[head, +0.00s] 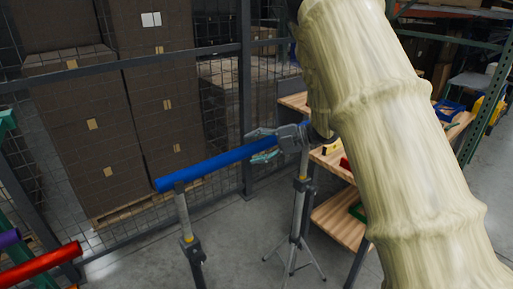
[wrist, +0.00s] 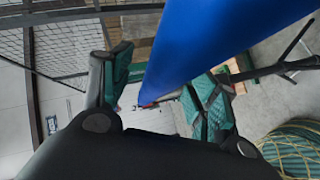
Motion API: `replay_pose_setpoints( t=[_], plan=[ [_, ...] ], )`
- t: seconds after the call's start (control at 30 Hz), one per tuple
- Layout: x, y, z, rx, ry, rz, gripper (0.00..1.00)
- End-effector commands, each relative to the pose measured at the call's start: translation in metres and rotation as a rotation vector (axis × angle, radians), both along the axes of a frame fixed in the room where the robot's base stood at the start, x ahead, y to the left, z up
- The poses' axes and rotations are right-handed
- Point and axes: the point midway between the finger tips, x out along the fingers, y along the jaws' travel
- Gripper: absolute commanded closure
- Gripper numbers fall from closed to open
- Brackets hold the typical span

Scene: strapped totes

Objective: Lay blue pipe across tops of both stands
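The blue pipe (head: 210,164) slants across the head view, its near end just past the left stand (head: 190,235). It appears to rest on that stand's top. Toward its far end it passes over the right stand (head: 297,212), where my gripper hides part of the contact. My gripper (head: 256,146) is at the pipe's far part, by the right stand, with its fingers spread on either side of the pipe. In the wrist view the blue pipe (wrist: 205,40) runs between the two spread teal-padded fingers, with gaps beside it.
A wooden workbench (head: 330,160) with coloured items stands behind the right stand. Stacked brown boxes (head: 95,125) stand behind a mesh fence at left. Red (head: 40,265) and purple (head: 9,238) pipes lie at lower left. Floor between the stands is clear.

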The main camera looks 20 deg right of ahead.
Motion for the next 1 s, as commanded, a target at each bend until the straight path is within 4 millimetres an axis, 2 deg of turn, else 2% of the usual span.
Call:
replay_pose_setpoints(
  t=[0.2,0.33,0.8,1.0],
  plan=[
    [-0.001,-0.001,-0.001,0.000,0.001,0.000,0.40],
    [-0.004,-0.010,0.003,0.000,0.001,-0.001,0.40],
    [-0.032,-0.081,0.029,0.001,-0.001,-0.002,0.40],
    [-0.039,-0.101,0.035,0.000,-0.001,-0.001,0.40]
  ],
)
